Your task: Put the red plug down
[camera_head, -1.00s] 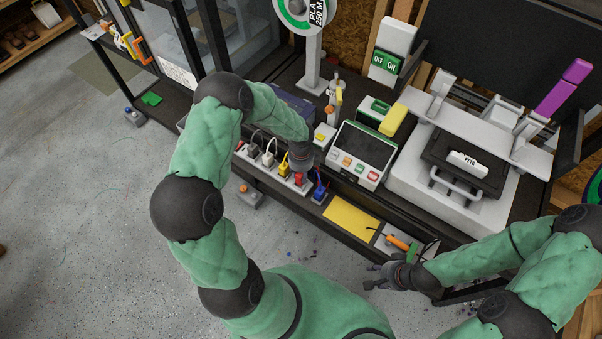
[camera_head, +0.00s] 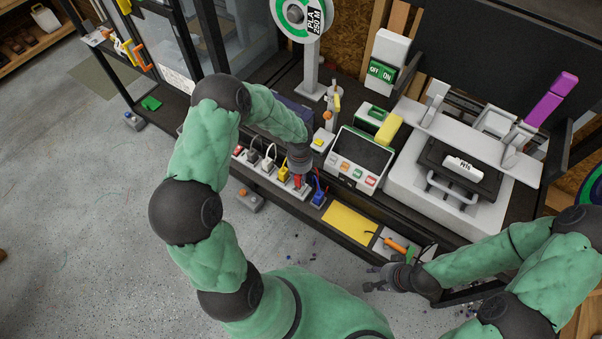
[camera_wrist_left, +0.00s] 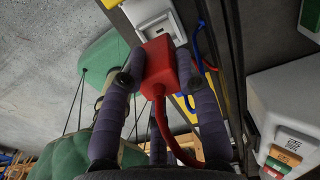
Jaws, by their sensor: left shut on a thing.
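The red plug (camera_wrist_left: 158,65) is between the two fingers of my left gripper (camera_wrist_left: 160,75) in the left wrist view. Its red cable (camera_wrist_left: 160,125) hangs back toward the palm. Just beyond the plug is a white socket block (camera_wrist_left: 155,18); I cannot tell whether the plug touches it. In the head view my left gripper (camera_head: 299,170) points down at the right part of the white power strip (camera_head: 265,178), with the red plug (camera_head: 297,183) mostly hidden under it. My right gripper (camera_head: 380,278) is empty, its fingers apart, in front of the bench edge.
A yellow plug (camera_head: 283,171) sits left of the red plug, and a blue plug (camera_head: 319,192) to its right. A control box with coloured buttons (camera_head: 358,160) stands behind. A yellow mat (camera_head: 349,222) and an orange-handled tool (camera_head: 396,244) lie to the right.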

